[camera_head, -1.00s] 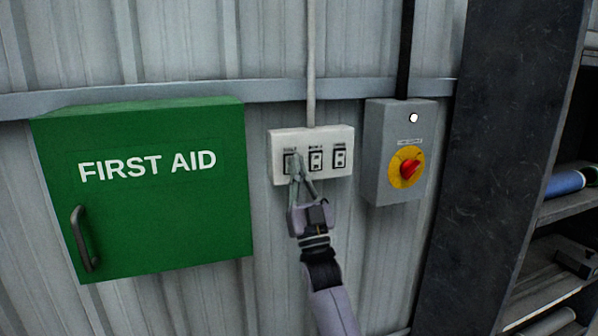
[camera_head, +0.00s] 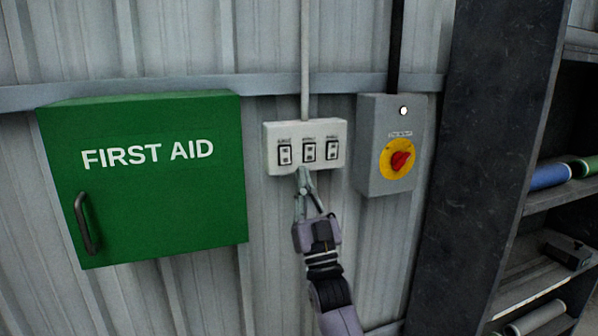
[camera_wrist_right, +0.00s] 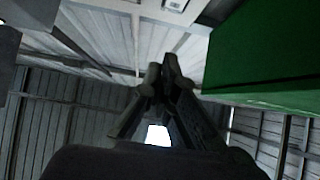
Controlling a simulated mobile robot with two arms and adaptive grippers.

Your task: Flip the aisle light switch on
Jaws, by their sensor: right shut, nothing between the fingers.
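A white switch panel (camera_head: 305,146) with three labelled rocker switches is fixed to the corrugated wall. The left switch (camera_head: 285,155), middle switch (camera_head: 309,152) and right switch (camera_head: 332,150) all show uncovered; their labels are too small to read. My right gripper (camera_head: 302,172) is shut and empty, its fingertips at the panel's lower edge, below the left and middle switches. I cannot tell whether the tips touch the panel. In the right wrist view the closed fingers (camera_wrist_right: 163,70) point up, with part of a white box (camera_wrist_right: 175,5) at the top edge. My left gripper is not in view.
A green first aid cabinet (camera_head: 145,210) juts out left of the panel. A grey box (camera_head: 376,150) with a red rotary knob (camera_head: 400,161) is close on the right. A dark column (camera_head: 485,150) and shelves (camera_head: 565,195) stand further right.

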